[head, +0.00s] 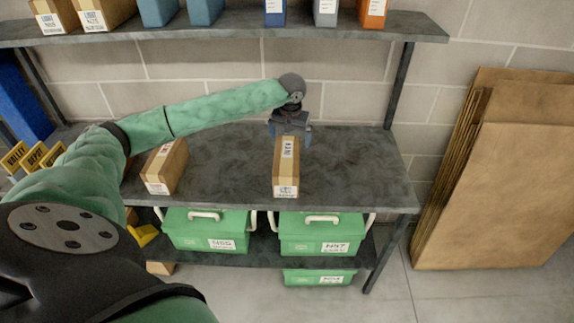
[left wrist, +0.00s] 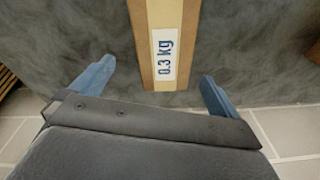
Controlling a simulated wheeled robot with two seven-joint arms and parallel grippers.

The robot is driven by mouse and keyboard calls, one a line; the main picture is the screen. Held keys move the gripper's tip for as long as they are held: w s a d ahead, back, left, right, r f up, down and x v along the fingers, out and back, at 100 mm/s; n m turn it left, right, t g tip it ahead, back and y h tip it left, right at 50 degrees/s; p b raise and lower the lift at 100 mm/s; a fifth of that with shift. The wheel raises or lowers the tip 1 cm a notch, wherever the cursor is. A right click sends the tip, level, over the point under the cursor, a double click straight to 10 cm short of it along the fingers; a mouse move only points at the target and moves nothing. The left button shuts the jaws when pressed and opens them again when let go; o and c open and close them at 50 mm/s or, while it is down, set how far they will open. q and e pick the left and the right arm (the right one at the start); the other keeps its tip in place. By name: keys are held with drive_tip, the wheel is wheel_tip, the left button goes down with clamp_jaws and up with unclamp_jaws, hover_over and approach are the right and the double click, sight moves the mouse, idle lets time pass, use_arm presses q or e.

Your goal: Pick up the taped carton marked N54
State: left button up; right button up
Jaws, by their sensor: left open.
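A narrow brown taped carton (head: 286,172) lies on the middle shelf, its short end with a white label toward me. Its label is too small to read as N54. In the left wrist view the carton (left wrist: 147,40) shows a "0.3 kg" label on tape. My left gripper (head: 290,134) is open at the carton's far end. In the left wrist view its blue fingers (left wrist: 157,84) stand apart on either side of the carton, with a gap on both sides. I cannot tell how far above the carton they are. My right gripper is out of view.
A second brown carton (head: 165,167) lies to the left on the middle shelf (head: 360,175). Green lidded bins (head: 320,233) stand below. The upper shelf (head: 235,30) holds cartons and binders. Flat cardboard (head: 500,180) leans on the right wall. The shelf right of the carton is clear.

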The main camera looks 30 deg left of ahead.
sight(287, 155)
use_arm(q)
drive_tip(key=f+n, duration=0.1)
drive_tip(key=s+f+n+g+h, duration=0.1)
drive_tip(key=n, duration=0.1)
drive_tip(key=shift+s+a, duration=0.1)
drive_tip(key=shift+a, duration=0.3)
wheel_tip(287, 155, down, 2)
drive_tip(key=shift+f+p, duration=0.1)
drive_tip(key=shift+p, duration=0.4)
drive_tip(key=f, duration=0.1)
drive_tip(key=f+p, duration=0.1)
drive_tip(key=d+f+p, duration=0.1)
drive_tip(key=shift+s+f, duration=0.35)
drive_tip(key=shift+s, duration=0.05)
drive_tip(key=shift+f+p, duration=0.4)
drive_tip(key=shift+f, duration=0.4)
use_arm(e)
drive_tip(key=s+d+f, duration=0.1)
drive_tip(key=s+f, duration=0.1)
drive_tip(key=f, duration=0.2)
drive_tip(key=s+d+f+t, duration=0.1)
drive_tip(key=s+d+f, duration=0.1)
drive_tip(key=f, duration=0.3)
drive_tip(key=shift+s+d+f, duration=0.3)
use_arm(q)
drive_tip(key=c, duration=1.1)
drive_tip(key=shift+c, duration=0.2)
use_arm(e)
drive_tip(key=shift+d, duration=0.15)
